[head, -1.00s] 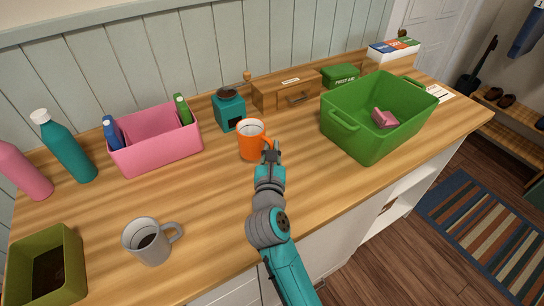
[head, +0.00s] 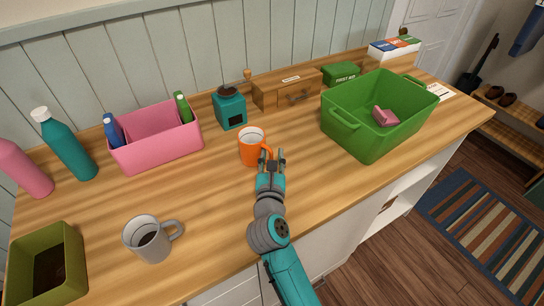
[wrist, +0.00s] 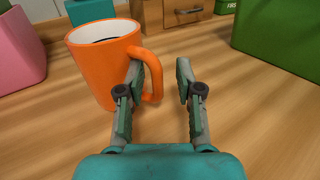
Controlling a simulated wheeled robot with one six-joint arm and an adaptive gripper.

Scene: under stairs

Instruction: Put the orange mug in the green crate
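The orange mug (head: 250,147) stands upright on the wooden counter, left of the green crate. It also shows close up in the wrist view (wrist: 98,68), with its handle toward my gripper. My gripper (head: 272,157) is open at the handle. In the wrist view, the outer part of the handle lies between the two fingers (wrist: 158,75), and the left finger overlaps the handle's opening. Whether a finger touches the mug I cannot tell. The large green crate (head: 358,137) stands at the right with a pink object (head: 385,117) inside. It partly shows in the wrist view (wrist: 285,35).
A teal grinder (head: 230,111), a wooden drawer box (head: 270,95) and a first aid box (head: 341,75) stand behind. A pink bin (head: 160,146), a grey mug (head: 147,241), bottles (head: 68,148) and an olive bin (head: 70,262) are at the left. Bare counter lies between mug and crate.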

